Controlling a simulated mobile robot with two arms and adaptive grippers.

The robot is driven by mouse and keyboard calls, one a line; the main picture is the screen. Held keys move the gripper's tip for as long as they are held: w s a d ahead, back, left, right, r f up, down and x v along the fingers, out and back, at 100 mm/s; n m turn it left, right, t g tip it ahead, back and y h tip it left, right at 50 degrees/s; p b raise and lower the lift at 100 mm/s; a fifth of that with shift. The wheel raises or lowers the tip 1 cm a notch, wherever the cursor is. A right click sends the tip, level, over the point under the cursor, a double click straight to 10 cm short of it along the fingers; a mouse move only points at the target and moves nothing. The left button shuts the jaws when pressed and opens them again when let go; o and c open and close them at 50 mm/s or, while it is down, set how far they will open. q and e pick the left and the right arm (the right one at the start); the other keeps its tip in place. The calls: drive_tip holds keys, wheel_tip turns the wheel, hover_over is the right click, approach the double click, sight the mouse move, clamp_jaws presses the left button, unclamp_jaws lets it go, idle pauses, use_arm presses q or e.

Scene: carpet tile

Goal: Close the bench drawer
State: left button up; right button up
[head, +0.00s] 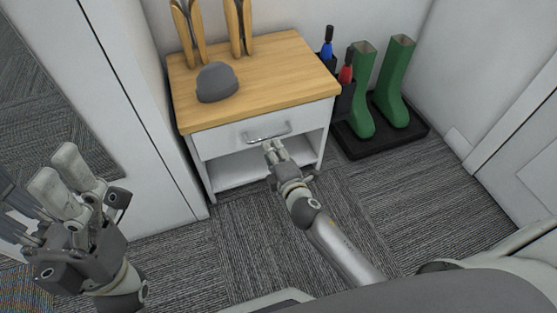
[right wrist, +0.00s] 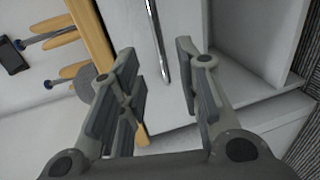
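The bench (head: 280,73) has a light wooden top, white sides and an open shelf below. Its white drawer (head: 221,141) sits just under the top, its front looking about flush; I cannot tell if a small gap remains. The drawer's metal bar handle (head: 266,133) also shows in the right wrist view (right wrist: 157,42). My right gripper (head: 271,147) is just in front of the handle. In the right wrist view its fingers (right wrist: 158,65) are apart, with the handle in line with the gap. My left gripper (head: 68,172) is raised at the left, fingers apart and empty.
A grey cap (head: 217,82) and wooden shoe-tree-like pieces (head: 238,28) are on the bench top. A white cabinet (head: 130,85) stands at the left. The carpet in front is clear.

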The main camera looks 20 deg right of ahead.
drive_tip(key=shift+v, duration=2)
